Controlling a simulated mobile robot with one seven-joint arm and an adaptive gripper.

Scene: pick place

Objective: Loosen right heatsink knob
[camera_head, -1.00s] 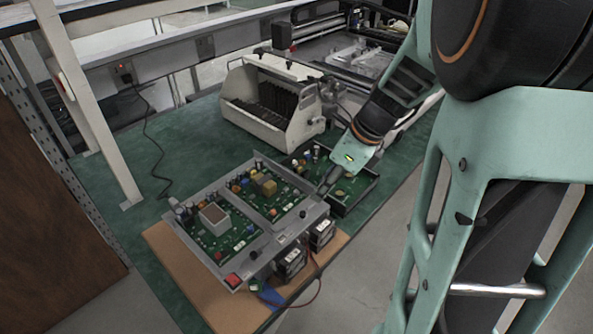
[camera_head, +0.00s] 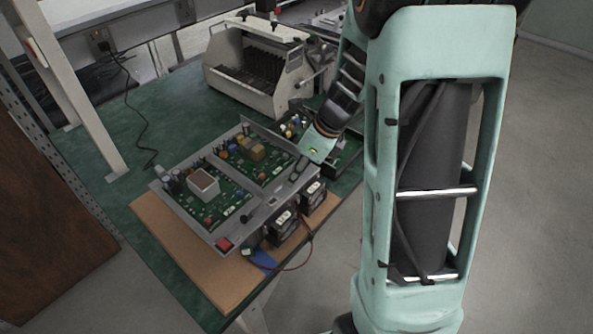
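A grey open-topped unit (camera_head: 182,207) with green circuit boards sits on a brown board on the bench, left of centre. A small dark knob (camera_head: 245,218) shows on the left part of its front strip, near a red switch (camera_head: 224,244). My gripper (camera_head: 295,175) reaches down from the upper right, with its dark fingertips at the right part of the front strip. The right knob cannot be made out there; the fingers seem to cover it. Whether the fingers are open or shut on the knob is too small to tell.
Two black fan-like blocks (camera_head: 284,228) sit in front of the unit, with a red wire below them. A black tray with another board (camera_head: 345,157) lies behind my gripper. A white slotted machine (camera_head: 250,75) stands at the back.

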